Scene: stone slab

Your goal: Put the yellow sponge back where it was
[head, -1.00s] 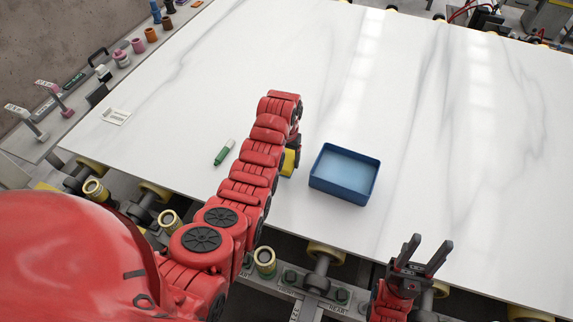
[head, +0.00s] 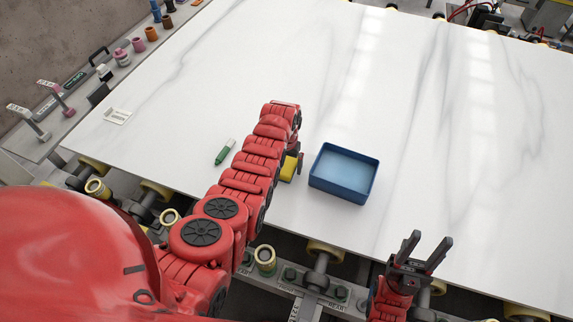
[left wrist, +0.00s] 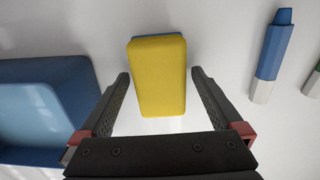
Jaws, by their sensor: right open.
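The yellow sponge (head: 287,169) is partly hidden behind my left arm, just left of the blue tray in the head view. In the left wrist view the sponge (left wrist: 160,80) shows its yellow face and a blue layer along its far edge. My left gripper (left wrist: 160,75) is open, one finger on each side of the sponge with a visible gap at both sides. In the head view my left gripper (head: 297,160) is mostly hidden by its arm. My right gripper (head: 427,250) is open and empty near the slab's front edge.
The blue tray (head: 325,184) stands close to the right of the sponge. A green-and-white marker (head: 224,152) lies left of my left arm. The left wrist view also shows a blue marker (left wrist: 271,50). The slab (head: 460,150) is clear to the right.

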